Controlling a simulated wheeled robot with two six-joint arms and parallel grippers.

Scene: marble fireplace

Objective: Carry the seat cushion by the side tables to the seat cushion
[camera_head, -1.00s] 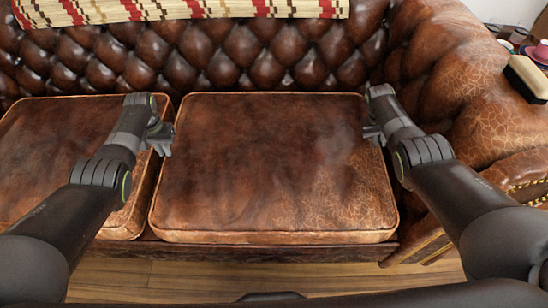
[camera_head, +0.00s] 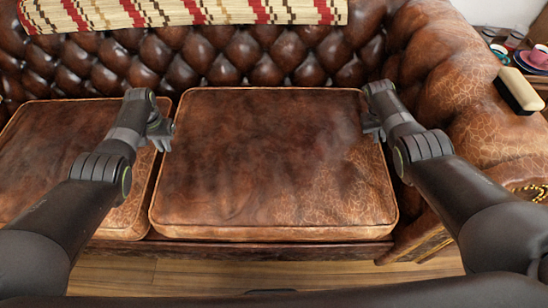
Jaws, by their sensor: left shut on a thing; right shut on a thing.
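A brown leather seat cushion (camera_head: 272,160) lies over the right part of the sofa seat, between my two grippers. A second brown seat cushion (camera_head: 45,150) lies to its left, partly behind my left arm. My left gripper (camera_head: 165,137) is shut at the left edge of the right-hand cushion. My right gripper (camera_head: 372,132) is shut at that cushion's right edge. The gripped edges are mostly hidden by the fingers. The cushion looks roughly level.
The tufted sofa back (camera_head: 230,55) rises behind, with a striped woven throw (camera_head: 190,12) over it. The sofa arm (camera_head: 445,70) is close on the right, with a brush (camera_head: 519,90) on it. Cups and saucers (camera_head: 535,55) stand beyond. Wooden floor (camera_head: 200,274) shows in front.

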